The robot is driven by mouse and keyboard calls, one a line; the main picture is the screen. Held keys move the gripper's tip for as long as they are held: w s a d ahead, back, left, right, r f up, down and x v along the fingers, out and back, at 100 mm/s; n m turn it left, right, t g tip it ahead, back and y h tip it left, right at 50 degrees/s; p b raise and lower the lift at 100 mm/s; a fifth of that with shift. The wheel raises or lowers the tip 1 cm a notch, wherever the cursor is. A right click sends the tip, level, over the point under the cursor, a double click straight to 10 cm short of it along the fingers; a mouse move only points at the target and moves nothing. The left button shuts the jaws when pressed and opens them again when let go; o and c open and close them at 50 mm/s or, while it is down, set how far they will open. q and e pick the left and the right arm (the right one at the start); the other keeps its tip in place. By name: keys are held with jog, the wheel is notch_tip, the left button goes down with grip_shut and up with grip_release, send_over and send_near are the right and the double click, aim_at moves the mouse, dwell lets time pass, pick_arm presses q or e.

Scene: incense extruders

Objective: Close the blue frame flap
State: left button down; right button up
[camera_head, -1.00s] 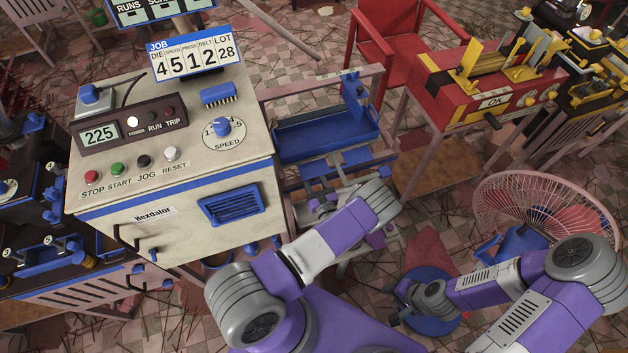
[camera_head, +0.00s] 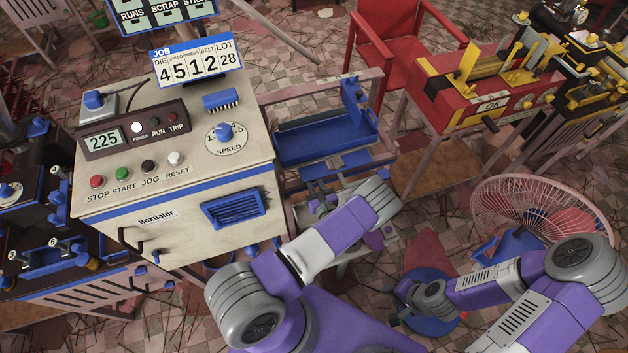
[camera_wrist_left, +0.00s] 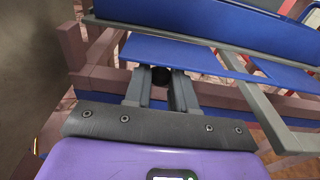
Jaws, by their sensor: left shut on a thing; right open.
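The blue frame flap looks to be the flat blue panel (camera_wrist_left: 195,58) at the near side of the frame, below a blue tray; it also shows in the head view (camera_head: 350,160). My left gripper (camera_wrist_left: 160,80) is at the panel's near edge, shut on a small dark round knob (camera_wrist_left: 160,75). In the head view my left gripper (camera_head: 318,190) is in front of the frame, partly hidden by my arm. My right gripper (camera_head: 400,297) is open, low on the right, above a round blue object, far from the flap.
The blue tray (camera_head: 330,138) sits on the pinkish frame (camera_head: 378,100). A cream control cabinet (camera_head: 170,190) stands close on the left. A pink fan (camera_head: 540,205) and a red machine (camera_head: 470,105) stand on the right. Grey bars (camera_wrist_left: 255,105) run beside my left fingers.

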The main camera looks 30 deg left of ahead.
aim_at(312, 174)
pick_arm(q)
notch_tip(312, 174, up, 4)
jog(key=g+h+p, duration=0.4)
jog(key=p, duration=0.4)
jog(key=shift+h+p, duration=0.3)
jog(key=shift+p, duration=0.05)
jog(key=g+h+p, duration=0.1)
jog(key=r+g+h+p, duration=0.1)
jog(key=r+h+p, duration=0.1)
jog(key=shift+w+a+r+g+h, duration=0.1)
jog(key=shift+w+a+g+h, duration=0.2)
jog(key=shift+a+g, duration=0.1)
jog(key=g+h+p, duration=0.1)
jog(key=r+h+p, duration=0.1)
jog(key=p, duration=0.1)
jog(key=shift+w+a+g, duration=0.35)
jog(key=shift+g, duration=0.05)
jog(key=shift+w+a+r+g+h+p, duration=0.25)
jog(key=shift+a+g+h+p, duration=0.1)
jog(key=shift+g+h, duration=0.25)
jog(key=shift+w+a+g+h, duration=0.15)
jog(key=shift+g+h, duration=0.15)
jog(key=shift+h, duration=0.1)
jog(key=shift+w+a+r+g+h+b, duration=0.2)
jog(key=shift+g+h+b, duration=0.2)
jog(key=shift+h, duration=0.1)
